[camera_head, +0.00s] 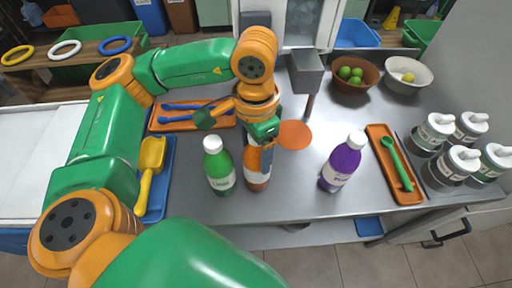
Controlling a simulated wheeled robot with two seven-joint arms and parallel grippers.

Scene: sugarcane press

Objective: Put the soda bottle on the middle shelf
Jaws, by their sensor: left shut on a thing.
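My left gripper (264,140) reaches over the counter and is shut on the orange bottle (257,180), near its top. The gripper hides the bottle's cap and upper part, and I cannot tell whether its base touches the counter. A green bottle (219,172) with a white cap stands just left of it. A purple bottle (340,165) with a white cap stands further right. The labels are too small to read, so I cannot tell which is the soda bottle. I cannot make out a middle shelf. My right gripper is not in view.
The press (303,30) stands at the back of the grey counter (300,185). A brown bowl of limes (354,90) and a white bowl (421,80) are back right. An orange tray (384,150) and several lidded jars (437,130) stand right. A blue tray (158,207) lies left.

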